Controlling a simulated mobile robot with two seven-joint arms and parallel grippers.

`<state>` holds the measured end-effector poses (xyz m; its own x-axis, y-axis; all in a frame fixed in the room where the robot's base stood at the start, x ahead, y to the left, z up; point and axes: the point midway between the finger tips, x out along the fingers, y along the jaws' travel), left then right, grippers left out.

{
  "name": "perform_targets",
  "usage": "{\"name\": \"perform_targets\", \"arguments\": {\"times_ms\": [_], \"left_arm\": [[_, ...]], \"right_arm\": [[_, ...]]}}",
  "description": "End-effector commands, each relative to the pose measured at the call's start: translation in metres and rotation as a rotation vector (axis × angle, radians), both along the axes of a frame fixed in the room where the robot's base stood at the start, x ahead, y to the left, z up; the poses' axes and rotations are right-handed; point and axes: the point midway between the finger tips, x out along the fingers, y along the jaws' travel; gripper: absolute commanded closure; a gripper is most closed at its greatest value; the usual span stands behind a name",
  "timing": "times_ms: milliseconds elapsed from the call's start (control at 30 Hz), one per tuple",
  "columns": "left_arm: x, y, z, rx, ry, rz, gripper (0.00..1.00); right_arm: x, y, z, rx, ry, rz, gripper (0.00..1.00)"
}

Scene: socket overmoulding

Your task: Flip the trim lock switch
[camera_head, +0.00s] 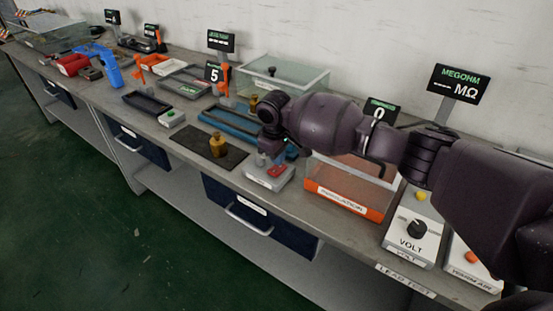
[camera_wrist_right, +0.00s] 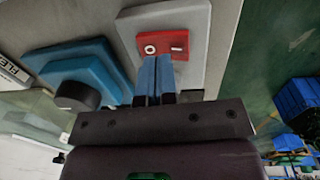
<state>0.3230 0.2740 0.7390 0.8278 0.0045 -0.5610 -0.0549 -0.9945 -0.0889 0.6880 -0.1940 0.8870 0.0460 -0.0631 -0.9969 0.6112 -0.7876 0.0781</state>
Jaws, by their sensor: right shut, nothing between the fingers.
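A red rocker switch (camera_head: 276,171) marked "O" and "I" sits on a light grey box near the front edge of the bench. The rocker also shows in the right wrist view (camera_wrist_right: 165,46), on its grey plate (camera_wrist_right: 190,18). My right gripper (camera_head: 268,160) points down at the box. In the wrist view its two blue fingers (camera_wrist_right: 155,62) are shut together, empty, with their tips at the rocker's edge near the "O" side. I cannot tell whether they touch it. The label on the box is too small to read. My left gripper is not in view.
A dark mat (camera_head: 190,142) with a brass-coloured weight (camera_head: 218,145) lies left of the switch box. An orange-fronted clear bin (camera_head: 345,200) stands close on its right. A VOLT box (camera_head: 409,240) with a black knob is farther right. A blue tray (camera_head: 232,126) lies behind.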

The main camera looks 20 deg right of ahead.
Motion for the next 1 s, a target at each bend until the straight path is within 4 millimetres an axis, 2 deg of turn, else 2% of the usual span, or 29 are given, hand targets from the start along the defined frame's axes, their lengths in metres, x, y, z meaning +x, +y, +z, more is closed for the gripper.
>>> {"name": "perform_targets", "arguments": {"times_ms": [33, 167, 267, 600, 800, 1000], "left_arm": [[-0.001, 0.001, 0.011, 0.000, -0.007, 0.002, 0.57], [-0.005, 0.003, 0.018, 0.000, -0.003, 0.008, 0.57], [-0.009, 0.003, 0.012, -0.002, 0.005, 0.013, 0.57], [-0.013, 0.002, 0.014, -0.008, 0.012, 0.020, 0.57], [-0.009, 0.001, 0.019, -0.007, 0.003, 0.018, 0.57], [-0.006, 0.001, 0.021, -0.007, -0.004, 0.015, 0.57]], "right_arm": [[-0.001, -0.001, 0.017, 0.000, -0.009, 0.000, 1.00], [-0.004, -0.004, 0.030, 0.000, -0.005, -0.001, 1.00], [-0.002, -0.006, 0.046, 0.001, -0.004, 0.000, 1.00], [0.003, -0.013, 0.102, 0.000, -0.001, 0.000, 1.00], [0.004, -0.015, 0.117, 0.001, -0.001, -0.001, 1.00], [0.004, -0.015, 0.120, -0.001, 0.001, 0.000, 1.00]]}}
